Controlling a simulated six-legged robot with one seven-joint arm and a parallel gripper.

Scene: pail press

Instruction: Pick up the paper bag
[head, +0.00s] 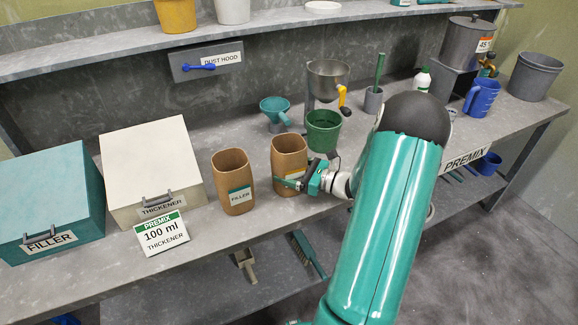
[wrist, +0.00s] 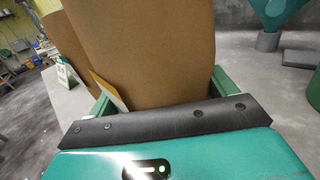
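Two open-topped brown paper bags stand on the bench in the head view. The left bag (head: 234,177) has a green-edged FILLER label. The right bag (head: 289,158) has a yellow-and-white label, partly covered by a green finger. My gripper (head: 291,184) is at the right bag's lower part, with one finger across its front; the other finger is hidden. In the wrist view this bag (wrist: 145,50) fills the space between the two green fingers of my gripper (wrist: 160,92). The fingers lie close along both sides; whether they press on it is unclear. The bag appears upright on the bench.
A teal FILLER box (head: 50,205) and cream THICKENER box (head: 152,165) stand left, with a PREMIX 100 ml sign (head: 162,235) in front. A green pot (head: 323,130) and teal funnel (head: 275,110) stand close behind the right bag. A shelf (head: 120,48) overhangs the back.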

